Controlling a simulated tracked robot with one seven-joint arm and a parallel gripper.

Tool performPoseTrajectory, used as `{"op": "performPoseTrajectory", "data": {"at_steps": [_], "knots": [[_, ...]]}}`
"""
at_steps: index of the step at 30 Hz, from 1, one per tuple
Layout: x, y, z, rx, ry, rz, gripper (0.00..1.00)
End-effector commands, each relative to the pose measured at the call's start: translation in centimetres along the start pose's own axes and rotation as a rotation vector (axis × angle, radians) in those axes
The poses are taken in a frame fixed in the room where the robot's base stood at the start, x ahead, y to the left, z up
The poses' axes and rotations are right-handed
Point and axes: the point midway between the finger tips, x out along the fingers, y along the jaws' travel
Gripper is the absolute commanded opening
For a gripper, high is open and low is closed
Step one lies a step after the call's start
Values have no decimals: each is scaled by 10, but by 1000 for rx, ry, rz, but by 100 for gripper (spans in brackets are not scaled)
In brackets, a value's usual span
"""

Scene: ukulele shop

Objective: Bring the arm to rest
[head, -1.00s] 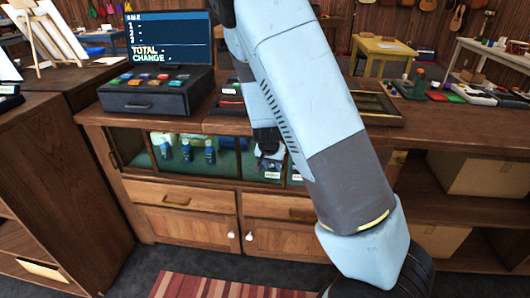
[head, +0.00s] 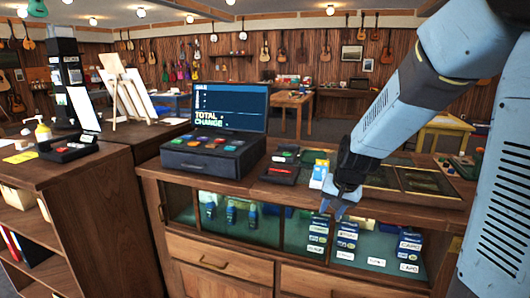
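My pale blue arm comes in from the right side of the head view and reaches left over the wooden counter (head: 253,187). My gripper (head: 334,207) points down in front of the counter's glass-fronted display. Its two small blue fingers look spread apart, and I see nothing between them. A blue and white box (head: 319,170) stands on the counter just behind and left of the gripper. I cannot tell whether they touch.
A cash register (head: 215,150) with a lit screen stands left of the gripper. Dark trays (head: 284,167) lie beside it. Small labelled boxes (head: 346,238) fill the display below the gripper. A wooden cabinet (head: 100,185) stands at the left. Ukuleles hang on the far wall.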

Motion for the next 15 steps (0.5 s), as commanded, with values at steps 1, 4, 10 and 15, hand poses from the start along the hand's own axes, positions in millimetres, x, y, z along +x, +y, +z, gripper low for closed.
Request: {"op": "performPoseTrajectory", "data": {"at_steps": [1, 4, 10, 15], "knots": [[-16, 2, 3, -12, 7, -14, 36], [-42, 6, 11, -43, 15, -30, 36], [-92, 17, 32, -111, 38, -46, 36], [-131, 28, 54, -171, 67, -39, 36]]}}
